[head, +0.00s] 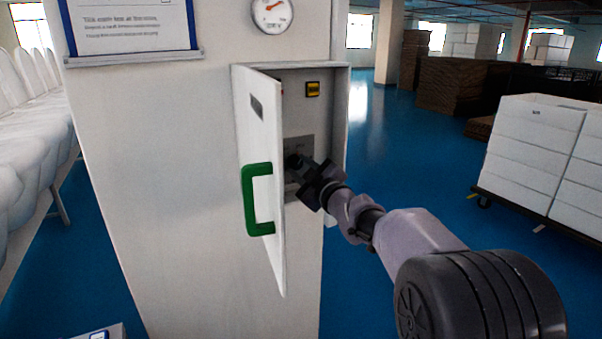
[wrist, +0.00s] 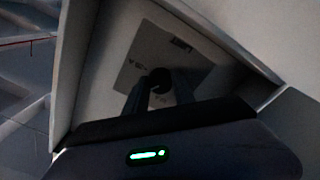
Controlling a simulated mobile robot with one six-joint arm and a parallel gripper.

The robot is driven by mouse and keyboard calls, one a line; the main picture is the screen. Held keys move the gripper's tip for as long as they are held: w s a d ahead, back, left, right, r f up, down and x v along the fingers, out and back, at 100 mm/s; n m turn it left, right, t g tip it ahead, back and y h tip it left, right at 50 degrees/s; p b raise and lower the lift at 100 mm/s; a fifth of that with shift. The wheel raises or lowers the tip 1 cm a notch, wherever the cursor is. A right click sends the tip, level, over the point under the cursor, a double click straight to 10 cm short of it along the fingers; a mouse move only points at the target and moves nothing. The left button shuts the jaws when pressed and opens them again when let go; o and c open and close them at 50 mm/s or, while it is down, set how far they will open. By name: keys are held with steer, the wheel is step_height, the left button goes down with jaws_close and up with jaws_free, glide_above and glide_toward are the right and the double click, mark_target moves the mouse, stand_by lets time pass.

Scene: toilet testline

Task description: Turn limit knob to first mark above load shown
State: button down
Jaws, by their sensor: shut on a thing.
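The limit knob (wrist: 158,80) is a small dark round knob on a grey plate (wrist: 178,55) inside the open cabinet box. My gripper (head: 296,163) reaches into the box past the open door. In the wrist view my gripper (wrist: 157,92) has its fingers on both sides of the knob, shut on it. The marks around the knob are too dark and small to read. The round load gauge (head: 271,12) with a red needle is on the white column above the box, cut by the top edge. Its reading is not legible.
The box door (head: 262,170) with a green handle (head: 250,200) stands open left of my arm. A framed notice (head: 130,25) hangs upper left. White stacks (head: 535,140) stand on the right, with open blue floor between.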

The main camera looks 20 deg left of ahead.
stand_by(0.4)
steer(key=c, duration=1)
jaws_free()
steer(key=shift+c, duration=0.2)
steer(key=p+v, duration=0.1)
steer(key=v, duration=1.6)
steer(key=shift+d+p, duration=0.2)
steer(key=shift+p, duration=0.2)
steer(key=shift+s, duration=0.1)
